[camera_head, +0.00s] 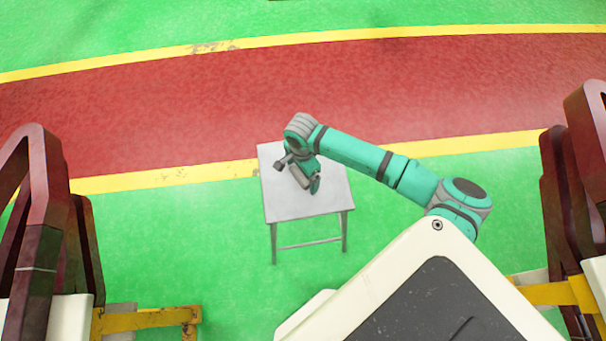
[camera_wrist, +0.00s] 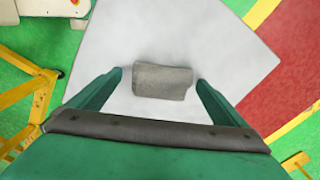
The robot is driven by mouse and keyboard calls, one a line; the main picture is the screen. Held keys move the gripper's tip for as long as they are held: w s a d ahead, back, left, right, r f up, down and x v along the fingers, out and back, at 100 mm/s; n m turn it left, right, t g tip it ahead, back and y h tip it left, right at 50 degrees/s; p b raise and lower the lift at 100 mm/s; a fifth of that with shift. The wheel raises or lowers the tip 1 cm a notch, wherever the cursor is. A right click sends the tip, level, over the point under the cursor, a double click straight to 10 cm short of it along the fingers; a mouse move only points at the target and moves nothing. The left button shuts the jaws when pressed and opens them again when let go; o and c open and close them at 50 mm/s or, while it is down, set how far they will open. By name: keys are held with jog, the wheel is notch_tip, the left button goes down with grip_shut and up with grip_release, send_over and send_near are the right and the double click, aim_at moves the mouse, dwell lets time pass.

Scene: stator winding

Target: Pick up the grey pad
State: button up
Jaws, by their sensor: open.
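The grey pad (camera_wrist: 162,81) is a small rough block on the pale table (camera_wrist: 190,40) in the wrist view. My gripper (camera_wrist: 160,80) is open, with one green finger to the left of the pad and one to the right. A gap shows between each fingertip and the pad. In the head view my gripper (camera_head: 308,182) is over the small grey table (camera_head: 290,208). The pad cannot be made out clearly there, as the gripper and wrist cover that part of the tabletop. I cannot tell the height of the fingers above the table.
Dark red frames stand at the left (camera_head: 45,210) and right (camera_head: 565,190) of the head view. A yellow bar (camera_head: 150,320) is low on the left. Green floor and a red lane (camera_head: 150,120) with yellow edges surround the table. The tabletop around the pad looks clear.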

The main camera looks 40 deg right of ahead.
jog(key=c, duration=1.1)
jog(key=shift+w, duration=0.1)
jog(key=shift+r, duration=0.15)
jog(key=shift+r, duration=0.25)
notch_tip(320, 180, up, 2)
jog(key=shift+r, duration=0.1)
jog(key=s+r, duration=0.1)
jog(key=s+a+r, duration=0.1)
jog(key=r, duration=0.1)
jog(key=s+a+r, duration=0.1)
jog(key=r, duration=0.1)
jog(key=shift+s+a+r, duration=0.1)
jog(key=shift+s+a, duration=0.05)
jog(key=shift+a, duration=0.1)
jog(key=s+a+r, duration=0.1)
jog(key=s+a, duration=0.1)
jog(key=s+a+r, duration=0.2)
jog(key=s, duration=0.1)
jog(key=s+a+r, duration=0.1)
jog(key=s+a, duration=0.1)
jog(key=s, duration=0.1)
jog(key=shift+r, duration=0.4)
